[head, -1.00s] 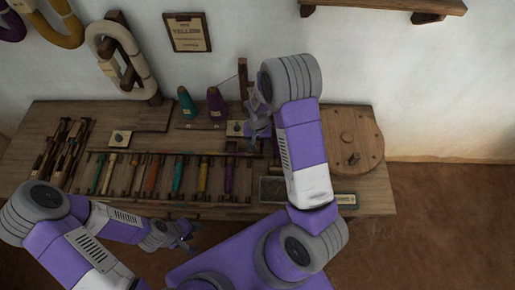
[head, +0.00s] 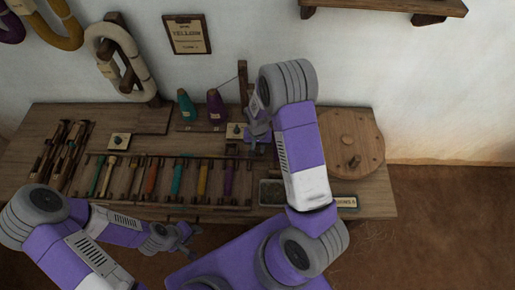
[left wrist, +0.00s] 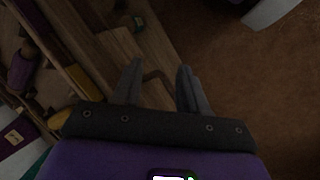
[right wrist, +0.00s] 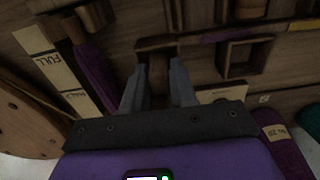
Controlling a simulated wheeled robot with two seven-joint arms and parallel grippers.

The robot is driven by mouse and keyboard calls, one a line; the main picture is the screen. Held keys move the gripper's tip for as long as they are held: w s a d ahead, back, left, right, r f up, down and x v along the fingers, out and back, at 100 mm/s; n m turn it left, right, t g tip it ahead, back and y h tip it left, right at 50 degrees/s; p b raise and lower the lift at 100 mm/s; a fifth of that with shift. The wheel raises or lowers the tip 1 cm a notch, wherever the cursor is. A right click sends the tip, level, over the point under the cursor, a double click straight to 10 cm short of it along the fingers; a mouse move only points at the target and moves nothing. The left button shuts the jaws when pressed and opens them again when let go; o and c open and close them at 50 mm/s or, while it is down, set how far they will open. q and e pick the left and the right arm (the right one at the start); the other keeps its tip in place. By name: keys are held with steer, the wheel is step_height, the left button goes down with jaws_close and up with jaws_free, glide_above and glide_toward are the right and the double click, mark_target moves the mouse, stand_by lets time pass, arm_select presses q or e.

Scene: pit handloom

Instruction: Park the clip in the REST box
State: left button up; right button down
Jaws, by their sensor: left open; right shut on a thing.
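My right gripper (right wrist: 158,88) is shut on a small brown wooden piece (right wrist: 158,70), which looks like the clip; its far end is hard to make out. In the head view this gripper (head: 254,139) is low over the back right of the bench, by the upright post, and its arm hides part of the area. A small square open box (right wrist: 245,54) is just to the right of the held piece in the right wrist view. It may be the REST box, but I read no such label. My left gripper (left wrist: 158,85) is open and empty, near the bench's front edge.
A post carries FULL (right wrist: 33,40) and HALF labels. Purple (head: 216,106) and teal (head: 186,106) cones stand at the back. A rack of coloured bobbins (head: 177,178) fills the front. A round wooden disc (head: 352,135) with a knob lies at right.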

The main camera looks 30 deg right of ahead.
steer(key=r+p, duration=0.1)
steer(key=r, duration=0.2)
steer(key=r+p, duration=0.1)
steer(key=r, duration=0.2)
steer(key=r+p, duration=0.1)
steer(key=r, duration=0.2)
steer(key=shift+w+a+r, duration=0.15)
steer(key=shift+w+a, duration=0.05)
steer(key=shift+w, duration=0.05)
steer(key=w+a, duration=0.6)
steer(key=a, duration=0.2)
steer(key=shift+f+b, duration=3.25)
steer(key=shift+f, duration=1.25)
steer(key=c, duration=0.5)
jaws_free()
steer(key=shift+r, duration=0.1)
step_height(320, 180, up, 8)
steer(key=p, duration=0.6)
